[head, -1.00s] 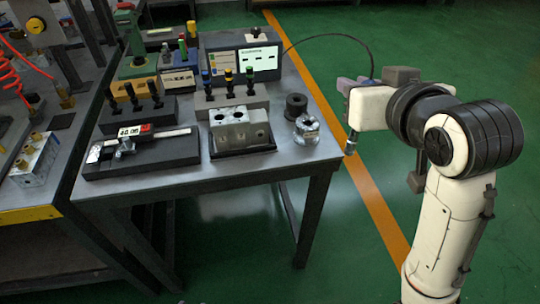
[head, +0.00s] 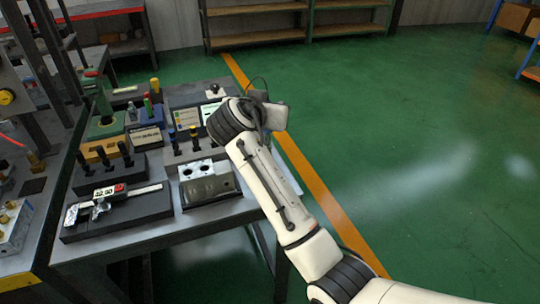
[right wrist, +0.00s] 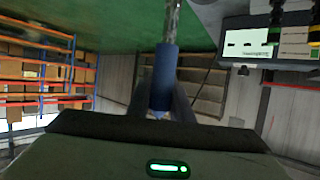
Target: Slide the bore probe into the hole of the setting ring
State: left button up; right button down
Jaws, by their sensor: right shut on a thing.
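My right gripper (right wrist: 160,104) is shut on the bore probe (right wrist: 164,76), gripping its blue handle. The probe's metal shaft runs out past the fingers to the top edge of the right wrist view. In the head view my right arm reaches over the right side of the bench, and its links hide the fingers and the probe. The setting ring is not visible in either current view; the arm covers the bench area right of the metal block. My left gripper is not in view.
The metal block with holes (head: 209,188) stands left of my forearm. A caliper on a dark base (head: 118,212), black-handled tools (head: 108,160) and a display box (right wrist: 250,45) with a cable crowd the bench (head: 170,238). Green floor lies open to the right.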

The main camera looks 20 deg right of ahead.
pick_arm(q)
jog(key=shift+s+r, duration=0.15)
pick_arm(e)
notch_tip(320, 180, down, 8)
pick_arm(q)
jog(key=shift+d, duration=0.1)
pick_arm(e)
jog(key=shift+f, duration=0.15)
jog(key=c, duration=1.6)
grip_release()
